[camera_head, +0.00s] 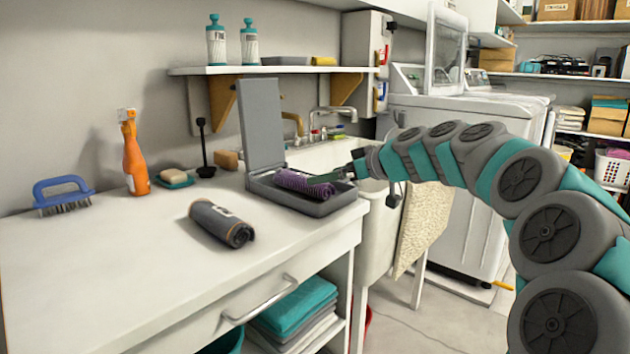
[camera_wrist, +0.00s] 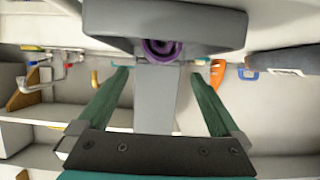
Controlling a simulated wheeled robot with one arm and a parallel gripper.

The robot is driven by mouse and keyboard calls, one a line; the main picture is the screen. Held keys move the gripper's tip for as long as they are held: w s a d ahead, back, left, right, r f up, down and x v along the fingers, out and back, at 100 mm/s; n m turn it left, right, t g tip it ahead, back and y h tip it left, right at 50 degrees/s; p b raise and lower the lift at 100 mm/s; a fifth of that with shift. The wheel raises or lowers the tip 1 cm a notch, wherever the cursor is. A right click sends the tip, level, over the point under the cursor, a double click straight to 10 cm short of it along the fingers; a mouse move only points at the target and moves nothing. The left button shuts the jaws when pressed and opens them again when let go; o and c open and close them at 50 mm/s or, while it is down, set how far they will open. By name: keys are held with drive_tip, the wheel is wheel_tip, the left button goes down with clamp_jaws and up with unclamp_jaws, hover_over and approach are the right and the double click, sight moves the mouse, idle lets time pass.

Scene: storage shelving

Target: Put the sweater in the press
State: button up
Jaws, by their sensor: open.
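The press (camera_head: 335,207) is a grey shallow box on the white counter, with its flat lid (camera_head: 263,122) standing open at the back. A rolled purple ribbed knit, which looks like the sweater (camera_head: 303,183), lies in the press base. My gripper (camera_head: 322,179) is at the right end of the roll, low over the base. In the wrist view my gripper (camera_wrist: 160,75) has its two green fingers spread wide with nothing between them. The purple roll's end (camera_wrist: 162,50) shows beyond the fingertips, inside the press (camera_wrist: 215,35). I cannot tell whether a finger touches the roll.
A dark grey labelled roll (camera_head: 222,223) lies on the counter in front of the press. An orange spray bottle (camera_head: 134,155), blue brush (camera_head: 63,195) and soap dish (camera_head: 175,179) stand further left. The sink (camera_head: 330,153) is behind right. The counter's front left is clear.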

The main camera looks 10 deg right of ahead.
drive_tip(key=shift+v, duration=1.9)
